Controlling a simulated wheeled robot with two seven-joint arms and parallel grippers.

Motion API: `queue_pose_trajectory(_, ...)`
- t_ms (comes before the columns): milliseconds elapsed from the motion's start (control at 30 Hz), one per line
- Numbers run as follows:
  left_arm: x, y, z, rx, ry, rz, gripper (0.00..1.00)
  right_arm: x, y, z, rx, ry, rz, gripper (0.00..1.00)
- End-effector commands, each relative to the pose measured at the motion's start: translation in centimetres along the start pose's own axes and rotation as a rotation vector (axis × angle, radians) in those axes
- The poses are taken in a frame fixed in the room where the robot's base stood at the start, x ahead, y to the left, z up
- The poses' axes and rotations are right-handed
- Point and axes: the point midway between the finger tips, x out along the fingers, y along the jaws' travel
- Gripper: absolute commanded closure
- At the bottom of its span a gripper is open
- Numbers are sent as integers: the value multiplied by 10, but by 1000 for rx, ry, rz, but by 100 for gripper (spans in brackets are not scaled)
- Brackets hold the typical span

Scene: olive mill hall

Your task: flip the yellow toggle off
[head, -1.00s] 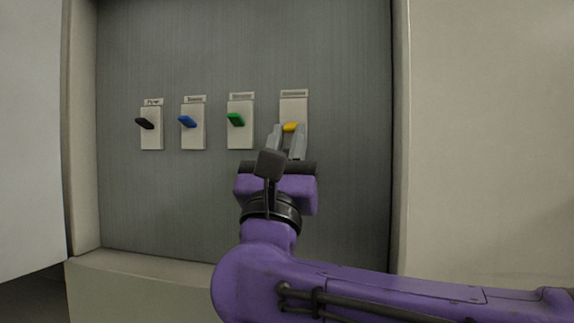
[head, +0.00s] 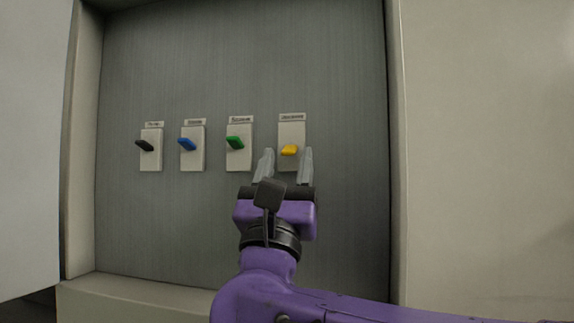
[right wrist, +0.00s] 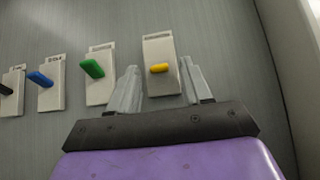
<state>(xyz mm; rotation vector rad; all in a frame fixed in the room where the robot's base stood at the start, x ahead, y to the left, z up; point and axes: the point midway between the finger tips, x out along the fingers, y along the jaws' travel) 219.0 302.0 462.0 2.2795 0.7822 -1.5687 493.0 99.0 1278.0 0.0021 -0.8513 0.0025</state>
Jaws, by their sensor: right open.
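The yellow toggle (head: 289,150) sticks out of the rightmost white switch plate (head: 292,131) on the grey panel. It also shows in the right wrist view (right wrist: 159,68), between the two fingers in the picture. My right gripper (head: 285,165) is open, with its fingertips just below and to either side of the yellow toggle in the head view. I cannot tell whether a finger touches it. Nothing is held between the fingers. My left gripper is not in view.
To the left on the panel (head: 190,225) are a green toggle (head: 235,143), a blue toggle (head: 187,144) and a black toggle (head: 145,145), each on its own plate. Frame edges border the panel left and right. A ledge (head: 130,301) runs below.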

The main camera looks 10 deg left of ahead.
Motion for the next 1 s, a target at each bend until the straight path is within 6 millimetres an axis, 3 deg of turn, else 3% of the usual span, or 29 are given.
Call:
queue_pose_trajectory(300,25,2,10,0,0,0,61,-69,0,-2,0,-2,3,51)
queue_pose_trajectory(500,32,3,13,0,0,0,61,-99,0,-1,0,-2,1,51)
queue_pose_trajectory(1000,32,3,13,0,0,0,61,-104,1,0,2,-1,2,51)
